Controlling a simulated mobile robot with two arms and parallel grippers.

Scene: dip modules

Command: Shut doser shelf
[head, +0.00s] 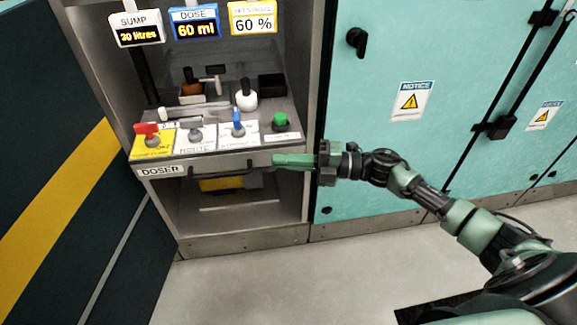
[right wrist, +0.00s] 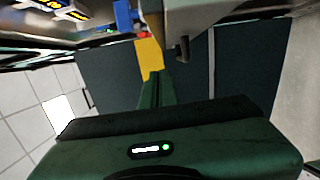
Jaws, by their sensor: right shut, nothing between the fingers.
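The doser shelf (head: 225,163) is a grey panel in the open cabinet bay, with a "DOSER" label (head: 160,171) and a dark bar handle (head: 222,172) on its front. I cannot tell exactly how far it stands out. My right gripper (head: 282,160) is shut and empty, its green fingers pointing left across the right end of the shelf front, near the handle's right end. Contact is unclear. In the right wrist view the shut fingers (right wrist: 157,92) show beside a grey edge and part of a dark handle (right wrist: 182,49). My left gripper is out of view.
On the shelf are a red valve (head: 150,130), a grey lever, a blue lever (head: 238,124), a green button (head: 281,119) and a white flask (head: 245,97). Teal cabinet doors (head: 380,130) stand right, a dark yellow-striped panel (head: 60,190) left. The floor in front is clear.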

